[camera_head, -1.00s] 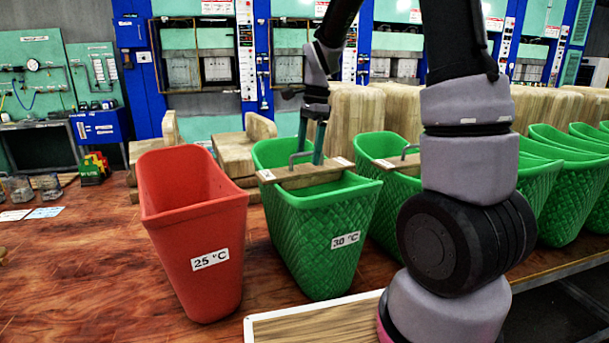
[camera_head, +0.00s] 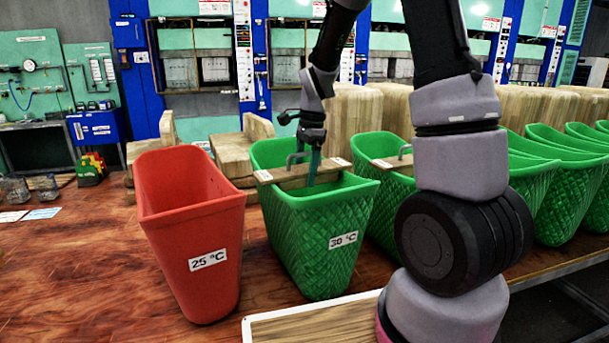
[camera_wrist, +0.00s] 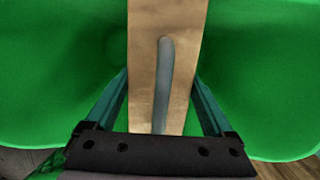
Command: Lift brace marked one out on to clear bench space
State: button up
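A wooden brace (camera_head: 298,174) with a grey bar handle (camera_head: 291,163) lies across the top of the green bin (camera_head: 318,245) labelled 30 °C. Small white labels sit at its ends, too small to read. My gripper (camera_head: 310,182) points down over this brace. In the wrist view my gripper (camera_wrist: 163,105) is open, with one teal finger on each side of the brace (camera_wrist: 178,35) and its handle (camera_wrist: 163,85). The fingers show gaps to the handle. A second brace (camera_head: 392,161) lies across the green bin to the right.
A red bin (camera_head: 190,230) labelled 25 °C stands left of the green bin. More green bins (camera_head: 535,200) stand to the right. The wooden bench (camera_head: 85,270) is largely bare at left. Wooden blocks (camera_head: 240,150) stand behind the bins.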

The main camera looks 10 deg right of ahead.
grip_shut()
notch_tip(320, 180, up, 18)
jog(key=shift+f, duration=0.2)
dwell(0.5)
dwell(0.5)
